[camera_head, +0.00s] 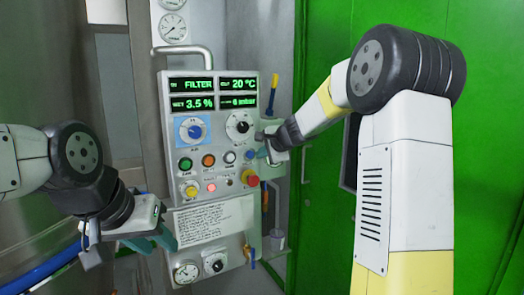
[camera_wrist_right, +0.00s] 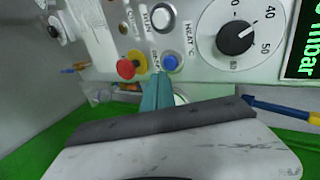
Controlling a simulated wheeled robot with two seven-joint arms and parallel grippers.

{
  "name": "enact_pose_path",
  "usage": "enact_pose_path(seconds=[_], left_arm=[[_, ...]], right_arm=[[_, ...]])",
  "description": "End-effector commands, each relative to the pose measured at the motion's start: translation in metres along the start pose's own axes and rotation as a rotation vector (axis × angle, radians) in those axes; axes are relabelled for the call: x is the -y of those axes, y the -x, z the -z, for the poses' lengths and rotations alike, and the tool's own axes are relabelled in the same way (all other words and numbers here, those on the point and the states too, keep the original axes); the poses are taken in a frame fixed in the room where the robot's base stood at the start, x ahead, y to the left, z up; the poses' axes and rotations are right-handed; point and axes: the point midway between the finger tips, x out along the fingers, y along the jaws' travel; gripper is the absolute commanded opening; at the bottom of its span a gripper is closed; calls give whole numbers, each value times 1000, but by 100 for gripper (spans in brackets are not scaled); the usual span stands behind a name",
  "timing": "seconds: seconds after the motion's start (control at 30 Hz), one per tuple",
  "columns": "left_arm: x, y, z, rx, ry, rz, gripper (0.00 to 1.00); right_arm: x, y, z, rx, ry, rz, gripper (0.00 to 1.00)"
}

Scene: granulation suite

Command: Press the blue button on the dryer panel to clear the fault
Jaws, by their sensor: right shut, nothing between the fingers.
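The dryer panel (camera_head: 215,203) is a grey upright box with green displays, dials and buttons. The blue button (camera_wrist_right: 171,62) is small and round, beside the red mushroom button (camera_wrist_right: 131,65) and near a white button (camera_wrist_right: 160,17). In the head view the blue button (camera_head: 249,155) is just left of my right gripper (camera_head: 263,153). My right gripper is shut and empty; in the right wrist view its teal fingertips (camera_wrist_right: 159,76) are close to the blue button, and contact cannot be told. My left gripper (camera_head: 168,243) is open, low in front of the panel's left side.
A red lamp (camera_head: 211,187) is lit on the panel. A metal handle (camera_head: 184,49) juts above the panel. A green wall (camera_head: 325,60) stands at the right.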

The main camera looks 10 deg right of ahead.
Motion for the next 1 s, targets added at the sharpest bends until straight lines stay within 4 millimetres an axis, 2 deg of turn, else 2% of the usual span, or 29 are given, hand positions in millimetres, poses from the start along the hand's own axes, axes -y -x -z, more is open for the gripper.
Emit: enact_pose_path(seconds=[0.1,0.3,0.77,1.0], left_arm=[[0,0,0,0,0,0,36],[0,0,0,0,0,0,36],[0,0,0,0,0,0,36],[0,0,0,0,0,0,36]], right_arm=[[4,-23,-1,1,2,0,0],[17,-43,-1,1,2,1,0],[21,-49,0,-1,0,1,0],[30,-66,0,0,2,1,0]])
